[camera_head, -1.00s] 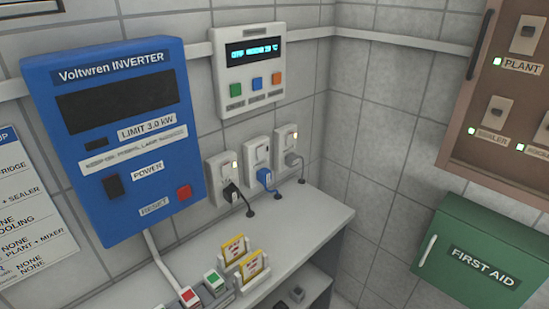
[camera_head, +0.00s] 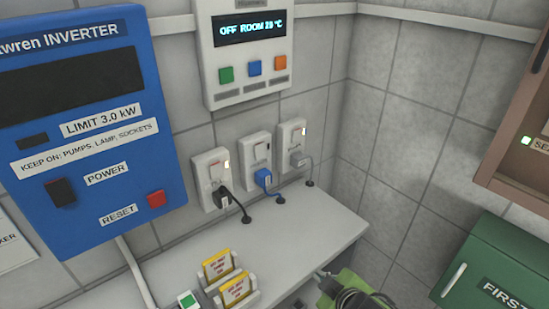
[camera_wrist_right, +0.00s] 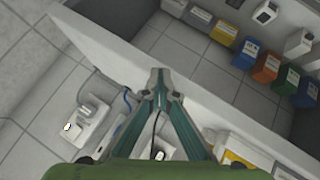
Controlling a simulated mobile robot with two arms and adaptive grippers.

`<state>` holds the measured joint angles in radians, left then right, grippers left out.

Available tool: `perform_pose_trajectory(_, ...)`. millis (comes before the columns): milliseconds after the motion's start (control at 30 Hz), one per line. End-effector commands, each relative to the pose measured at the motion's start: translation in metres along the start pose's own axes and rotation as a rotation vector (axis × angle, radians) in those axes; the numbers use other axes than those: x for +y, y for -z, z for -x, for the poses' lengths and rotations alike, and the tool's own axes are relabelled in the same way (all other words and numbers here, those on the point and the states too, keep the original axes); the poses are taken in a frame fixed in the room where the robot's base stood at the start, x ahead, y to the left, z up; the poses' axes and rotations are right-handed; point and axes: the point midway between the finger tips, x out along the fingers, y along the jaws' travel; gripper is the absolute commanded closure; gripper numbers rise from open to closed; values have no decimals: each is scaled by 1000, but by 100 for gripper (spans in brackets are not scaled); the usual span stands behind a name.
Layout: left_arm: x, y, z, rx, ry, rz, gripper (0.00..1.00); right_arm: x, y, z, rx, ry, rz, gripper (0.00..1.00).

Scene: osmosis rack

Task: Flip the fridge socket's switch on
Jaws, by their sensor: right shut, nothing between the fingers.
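Three wall sockets stand in a row above the shelf. The left socket (camera_head: 208,168) holds a black plug and has a lit indicator. The middle socket (camera_head: 256,150) holds a blue plug and shows no lit indicator. My right gripper (camera_head: 323,278) is low at the shelf's front right, apart from the sockets. In the right wrist view its fingertips (camera_wrist_right: 158,76) are together and empty. My left gripper is out of view.
The blue inverter (camera_head: 75,110) hangs left of the sockets, and a white control panel (camera_head: 245,50) is above them. Yellow cards in holders (camera_head: 222,275) stand on the shelf (camera_head: 310,225). A green first aid box (camera_head: 490,265) is at right.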

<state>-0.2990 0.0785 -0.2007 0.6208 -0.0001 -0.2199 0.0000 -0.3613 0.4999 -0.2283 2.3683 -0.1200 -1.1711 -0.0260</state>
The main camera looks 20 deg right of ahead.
Motion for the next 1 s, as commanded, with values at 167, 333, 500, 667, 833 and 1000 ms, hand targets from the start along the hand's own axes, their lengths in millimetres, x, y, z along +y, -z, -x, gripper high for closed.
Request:
perform_pose_trajectory(167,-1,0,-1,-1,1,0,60,31,37,2,119,-75,129,100)
perform_pose_trajectory(333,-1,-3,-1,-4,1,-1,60,66,83,3,270,-167,314,100)
perform_pose_trajectory(500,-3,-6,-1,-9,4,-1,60,100,135,15,443,-268,566,100)
perform_pose_trajectory(667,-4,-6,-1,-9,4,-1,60,120,171,31,570,-336,796,100)
perform_pose_trajectory(833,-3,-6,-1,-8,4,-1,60,131,189,42,642,-371,961,100)
perform_pose_trajectory(1000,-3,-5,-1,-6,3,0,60,134,194,47,668,-380,1026,100)
